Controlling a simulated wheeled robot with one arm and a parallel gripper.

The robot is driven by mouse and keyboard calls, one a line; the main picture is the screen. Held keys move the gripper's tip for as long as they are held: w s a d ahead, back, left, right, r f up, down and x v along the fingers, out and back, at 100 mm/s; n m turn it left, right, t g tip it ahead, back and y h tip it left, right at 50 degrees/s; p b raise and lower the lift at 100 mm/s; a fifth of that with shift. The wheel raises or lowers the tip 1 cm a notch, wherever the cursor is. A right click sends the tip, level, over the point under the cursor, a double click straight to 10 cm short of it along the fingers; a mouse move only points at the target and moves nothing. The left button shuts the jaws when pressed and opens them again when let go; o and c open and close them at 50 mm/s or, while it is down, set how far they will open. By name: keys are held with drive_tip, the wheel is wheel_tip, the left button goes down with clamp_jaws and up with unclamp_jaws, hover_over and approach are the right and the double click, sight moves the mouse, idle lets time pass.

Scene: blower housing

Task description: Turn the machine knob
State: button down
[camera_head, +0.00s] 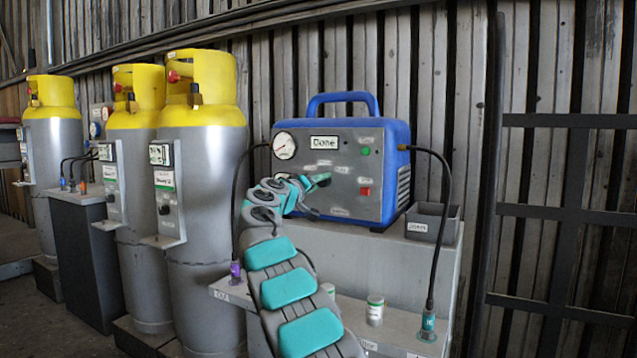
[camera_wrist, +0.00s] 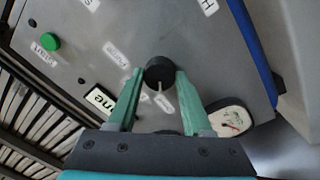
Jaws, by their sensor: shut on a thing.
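The machine (camera_head: 345,155) is a blue and grey box with a top handle, standing on a grey bench. Its front has a round gauge (camera_head: 284,145), a small screen (camera_head: 324,142) reading "Done", a green light and a red switch (camera_head: 365,191). My gripper (camera_head: 322,181) reaches the front panel from the lower left. In the wrist view, the round black knob (camera_wrist: 159,72) with a pale pointer line sits between the two green fingers of my gripper (camera_wrist: 160,76), which are shut on its sides. In the head view, my gripper hides the knob.
Yellow-topped gas cylinders (camera_head: 201,170) stand at the left. A grey bin (camera_head: 433,222) sits at the right of the machine. Black hoses (camera_head: 447,200) hang on both sides. A small can (camera_head: 375,310) stands on the lower shelf.

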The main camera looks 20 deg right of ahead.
drive_tip(key=shift+n, duration=0.5)
drive_tip(key=shift+c, duration=1.6)
unclamp_jaws()
drive_tip(key=b+v, duration=0.2)
drive_tip(key=v, duration=0.5)
drive_tip(key=shift+s+a, duration=0.2)
drive_tip(key=shift+a, duration=0.15)
drive_tip(key=shift+s, duration=0.1)
